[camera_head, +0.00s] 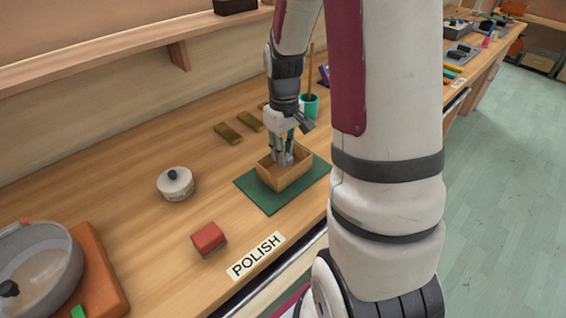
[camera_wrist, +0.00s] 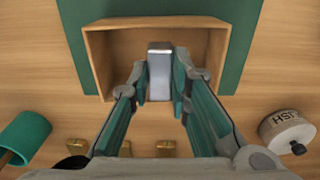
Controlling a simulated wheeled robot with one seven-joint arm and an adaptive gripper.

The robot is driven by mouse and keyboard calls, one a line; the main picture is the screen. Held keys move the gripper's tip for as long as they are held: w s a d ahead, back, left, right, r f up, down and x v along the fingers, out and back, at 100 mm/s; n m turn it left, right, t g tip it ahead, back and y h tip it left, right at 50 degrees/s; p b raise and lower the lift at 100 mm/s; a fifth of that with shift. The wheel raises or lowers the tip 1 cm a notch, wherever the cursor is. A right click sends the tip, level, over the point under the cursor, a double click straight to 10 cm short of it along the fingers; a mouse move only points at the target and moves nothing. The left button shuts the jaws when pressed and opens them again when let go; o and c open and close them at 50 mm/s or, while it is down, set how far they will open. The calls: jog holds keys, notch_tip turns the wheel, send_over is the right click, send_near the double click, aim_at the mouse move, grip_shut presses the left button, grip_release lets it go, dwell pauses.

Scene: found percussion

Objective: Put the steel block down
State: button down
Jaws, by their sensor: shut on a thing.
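The steel block (camera_wrist: 159,80) is a grey upright piece between the fingertips of my gripper (camera_wrist: 160,73), which is shut on it. My gripper also shows in the head view (camera_head: 283,156), pointing down into an open wooden box (camera_head: 287,181). The box also shows in the wrist view (camera_wrist: 98,60), with the block within its outline. The box stands on a green mat (camera_head: 265,201). In the head view the block is hard to tell from the fingers. I cannot tell whether it touches the box floor.
A white round tin with a black knob (camera_head: 175,183), a red block (camera_head: 208,238) and a POLISH label (camera_head: 256,257) lie left and in front. Brass-coloured bars (camera_head: 228,133) and a teal cup (camera_head: 310,106) stand behind. A pan (camera_head: 66,258) is far left. Bare wood lies between.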

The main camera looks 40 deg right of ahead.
jog(key=shift+f, duration=1.85)
jog(key=shift+f, duration=0.1)
jog(key=c, duration=1.5)
grip_release()
jog(key=shift+f, duration=0.1)
